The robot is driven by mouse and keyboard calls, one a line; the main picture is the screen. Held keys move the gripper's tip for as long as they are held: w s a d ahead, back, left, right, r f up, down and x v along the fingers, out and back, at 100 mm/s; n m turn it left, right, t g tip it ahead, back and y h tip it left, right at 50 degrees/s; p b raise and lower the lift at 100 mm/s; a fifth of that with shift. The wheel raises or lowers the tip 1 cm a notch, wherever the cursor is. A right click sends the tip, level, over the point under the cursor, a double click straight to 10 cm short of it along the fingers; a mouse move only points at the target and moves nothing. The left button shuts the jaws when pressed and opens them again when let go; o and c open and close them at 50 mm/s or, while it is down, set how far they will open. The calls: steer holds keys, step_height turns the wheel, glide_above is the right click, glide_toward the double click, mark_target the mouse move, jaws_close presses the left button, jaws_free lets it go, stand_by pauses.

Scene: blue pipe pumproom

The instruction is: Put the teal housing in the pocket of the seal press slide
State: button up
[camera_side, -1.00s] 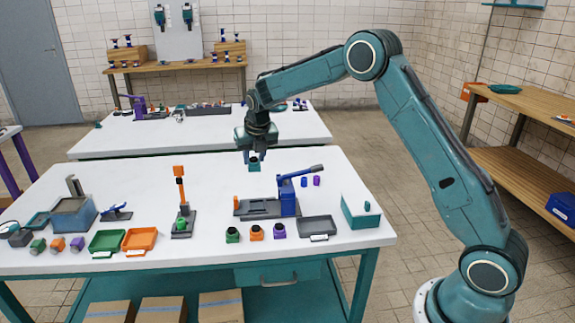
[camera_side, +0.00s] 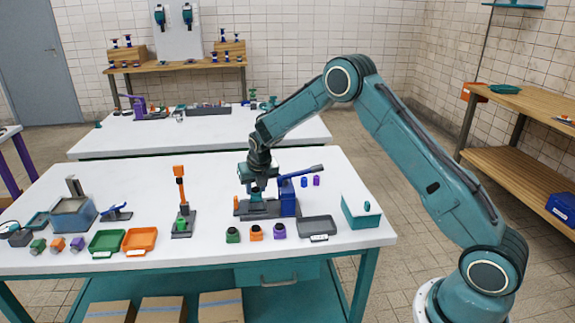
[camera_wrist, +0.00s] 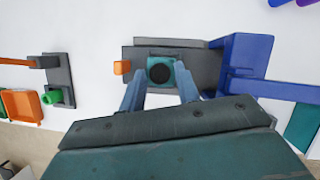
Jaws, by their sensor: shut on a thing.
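The teal housing (camera_wrist: 160,71) has a dark round opening on top and sits between my gripper's two fingertips (camera_wrist: 160,88) in the wrist view. My gripper (camera_side: 257,187) is shut on the teal housing (camera_side: 256,195) and points down over the seal press. The seal press has a dark grey base (camera_side: 262,211), a blue column (camera_side: 288,198) and a blue lever to the right. Its slide (camera_wrist: 135,67) has an orange knob (camera_wrist: 122,67) at the left end. The housing lines up over the slide and hides the pocket. I cannot tell whether it touches the slide.
The blue press column (camera_wrist: 240,62) stands close to the right of my fingers. Green, orange and purple housings (camera_side: 255,233) stand in front of the press, beside a grey tray (camera_side: 317,227). An orange-topped stand (camera_side: 181,205) is to the left.

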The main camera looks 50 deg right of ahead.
mark_target(257, 193)
steer(key=shift+f, duration=1.4)
steer(key=shift+f, duration=0.1)
steer(key=o, duration=1.1)
steer(key=shift+f, duration=0.1)
steer(key=shift+c, duration=0.2)
steer(key=shift+r, duration=0.2)
steer(key=v, duration=1.2)
steer(key=shift+a, duration=0.1)
